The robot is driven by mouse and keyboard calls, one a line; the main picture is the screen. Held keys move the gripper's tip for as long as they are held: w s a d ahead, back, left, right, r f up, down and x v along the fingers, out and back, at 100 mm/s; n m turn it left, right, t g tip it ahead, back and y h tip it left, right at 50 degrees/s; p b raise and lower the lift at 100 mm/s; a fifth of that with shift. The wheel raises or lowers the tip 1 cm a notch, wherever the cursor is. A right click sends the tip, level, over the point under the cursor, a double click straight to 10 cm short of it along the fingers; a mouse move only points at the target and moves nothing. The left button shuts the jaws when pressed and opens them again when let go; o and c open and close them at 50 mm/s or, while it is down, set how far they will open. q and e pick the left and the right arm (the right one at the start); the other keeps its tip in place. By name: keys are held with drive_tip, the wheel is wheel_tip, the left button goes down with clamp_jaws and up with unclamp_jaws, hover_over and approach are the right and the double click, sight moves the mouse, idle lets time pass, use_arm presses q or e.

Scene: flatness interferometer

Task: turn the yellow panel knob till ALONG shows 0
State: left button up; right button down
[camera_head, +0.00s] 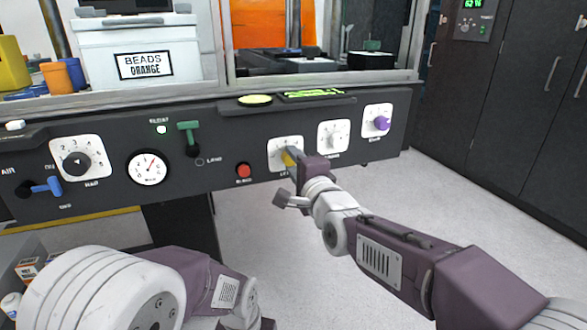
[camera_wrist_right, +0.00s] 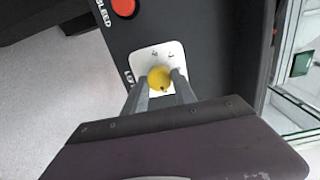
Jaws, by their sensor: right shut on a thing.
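The yellow panel knob (camera_head: 289,158) sits on a white square plate (camera_head: 277,145) on the dark front panel. My right gripper (camera_head: 292,162) is at the knob and hides part of it. In the right wrist view the knob (camera_wrist_right: 159,77) is between the two fingers, and my right gripper (camera_wrist_right: 160,90) is shut on it. A green-lit display (camera_head: 313,95) on the ledge above the knob is too small to read. My left arm shows at the lower left, but its gripper fingers are not in view.
A white-knobbed plate (camera_head: 334,136) and a purple knob (camera_head: 381,123) are to the right. A red button (camera_head: 244,170), green lever (camera_head: 189,136) and round gauge (camera_head: 148,167) are to the left.

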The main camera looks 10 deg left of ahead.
drive_tip(key=shift+f+m+b, duration=0.2)
drive_tip(key=shift+m+b, duration=0.15)
drive_tip(key=shift+m, duration=0.55)
drive_tip(key=c, duration=1)
unclamp_jaws()
drive_tip(key=shift+r, duration=0.1)
drive_tip(key=p+v, duration=0.2)
drive_tip(key=v, duration=0.7)
